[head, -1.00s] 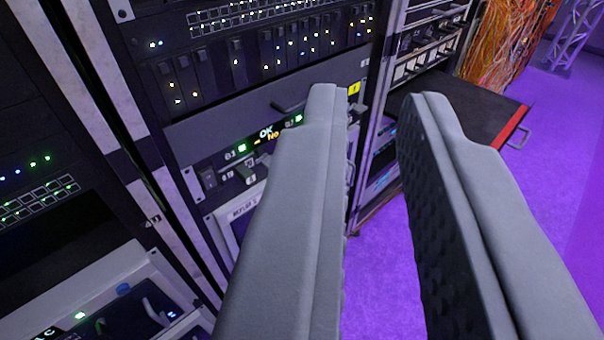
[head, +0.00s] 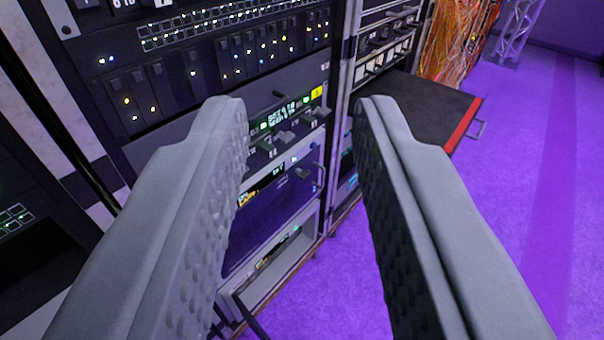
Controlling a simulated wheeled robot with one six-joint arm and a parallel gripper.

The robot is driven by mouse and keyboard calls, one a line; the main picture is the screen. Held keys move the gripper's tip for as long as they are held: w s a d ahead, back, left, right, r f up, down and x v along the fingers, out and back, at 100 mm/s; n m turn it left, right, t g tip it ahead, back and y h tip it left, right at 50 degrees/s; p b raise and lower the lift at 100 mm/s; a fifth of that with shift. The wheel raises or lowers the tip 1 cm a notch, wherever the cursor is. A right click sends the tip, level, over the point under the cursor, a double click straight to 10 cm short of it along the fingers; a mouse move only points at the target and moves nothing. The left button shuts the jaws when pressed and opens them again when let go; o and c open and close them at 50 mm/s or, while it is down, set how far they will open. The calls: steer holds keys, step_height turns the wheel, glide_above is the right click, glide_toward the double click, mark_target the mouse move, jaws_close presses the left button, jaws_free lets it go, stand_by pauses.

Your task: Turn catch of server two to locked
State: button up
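My gripper (head: 300,108) is open and empty, its two grey padded fingers wide apart. Between the fingertips shows a dark rack panel (head: 256,127) with a small lit display (head: 283,115) and several small grey levers (head: 285,137). The levers are beyond the fingertips, and I see no contact. A dark handle (head: 278,94) sticks out just above the display. The left finger hides the left part of this panel. I cannot tell which unit is server two or which lever is its catch; the labels are too small to read.
Above is a unit with several dark modules and lights (head: 232,60). Below is a purple-lit unit (head: 272,230). To the right, a dark shelf with a red edge (head: 460,124) juts from the neighbouring rack, near orange cables (head: 450,45). The purple floor (head: 530,200) at right is clear.

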steer(key=w+d+f+n+y, duration=0.1)
steer(key=w+d+f+n, duration=0.2)
steer(key=w+f+n, duration=0.55)
steer(key=w+d+f+n, duration=0.4)
steer(key=w+f, duration=0.5)
steer(key=w, duration=0.7)
steer(key=n+g+y, duration=0.1)
steer(key=n+y, duration=0.6)
steer(key=n, duration=0.4)
glide_toward(306, 177)
steer(key=x, duration=0.9)
steer(key=shift+w+f, duration=0.15)
steer(key=shift+w, duration=0.15)
steer(key=shift+c, duration=0.3)
jaws_close()
